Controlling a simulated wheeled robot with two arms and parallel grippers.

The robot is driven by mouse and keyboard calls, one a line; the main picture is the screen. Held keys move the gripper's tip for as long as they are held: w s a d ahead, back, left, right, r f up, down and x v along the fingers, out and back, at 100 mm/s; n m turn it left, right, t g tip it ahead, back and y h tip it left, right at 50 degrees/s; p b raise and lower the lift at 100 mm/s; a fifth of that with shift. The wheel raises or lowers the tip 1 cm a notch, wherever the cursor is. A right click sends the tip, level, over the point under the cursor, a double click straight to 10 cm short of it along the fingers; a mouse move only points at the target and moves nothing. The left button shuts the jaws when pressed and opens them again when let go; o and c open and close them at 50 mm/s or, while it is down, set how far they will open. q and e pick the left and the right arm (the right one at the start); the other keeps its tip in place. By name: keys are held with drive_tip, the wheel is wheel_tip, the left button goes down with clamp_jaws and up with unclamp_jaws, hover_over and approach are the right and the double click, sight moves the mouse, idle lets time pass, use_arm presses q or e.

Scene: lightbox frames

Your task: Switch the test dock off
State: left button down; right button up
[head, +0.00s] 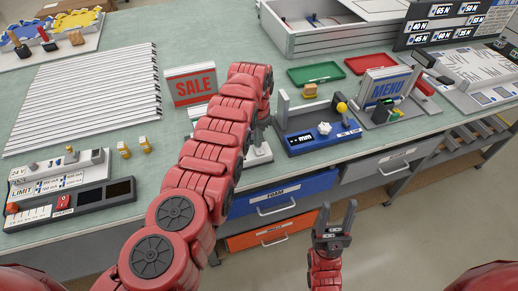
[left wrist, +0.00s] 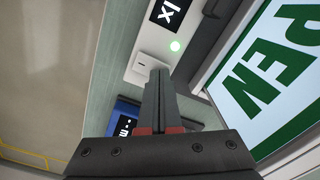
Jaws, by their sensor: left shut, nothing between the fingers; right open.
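The likely test dock is a pale base (left wrist: 143,38) in the left wrist view. In the head view the pale base (head: 259,156) is mostly hidden by my left arm. My right gripper (head: 337,208) is open and empty in front of the drawers.
A blue gauge (head: 318,138) with a yellow knob stands right of my left arm. A SALE sign (head: 191,86) stands to its left, a MENU sign (head: 386,87) further right. A power unit (head: 75,190) sits at the left bench edge. Blue drawer (head: 284,193) is below.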

use_arm(q)
drive_tip(key=shift+f, duration=0.15)
wheel_tip(320, 180, up, 5)
drive_tip(key=p, duration=0.4)
drive_tip(key=shift+r+p, duration=0.85)
drive_tip(key=shift+r, duration=0.25)
drive_tip(key=shift+f, duration=0.1)
